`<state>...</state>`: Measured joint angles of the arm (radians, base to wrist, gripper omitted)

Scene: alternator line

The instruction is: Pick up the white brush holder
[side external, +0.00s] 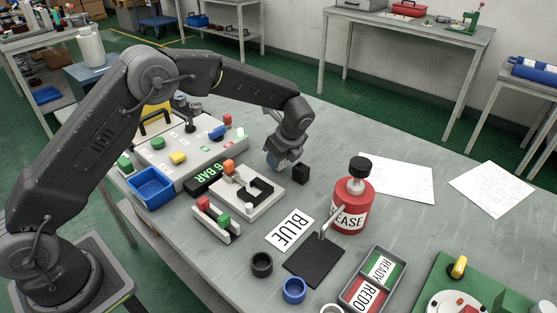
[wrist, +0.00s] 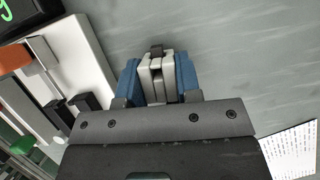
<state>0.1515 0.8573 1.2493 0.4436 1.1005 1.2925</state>
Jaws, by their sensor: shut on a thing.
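The white brush holder (wrist: 157,85) shows in the wrist view as a pale, slotted block with a dark piece at its far end. My gripper (wrist: 158,75) is shut on it, with a blue pad pressed against each side. In the side view my gripper (side external: 283,163) is low over the grey table, just behind the white fixture. There the holder is mostly hidden by the fingers, and I cannot tell whether it is clear of the table.
A red bottle (side external: 351,205) labelled EASE stands to the right. The table behind my gripper is fairly clear, with paper sheets (side external: 397,180) at right.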

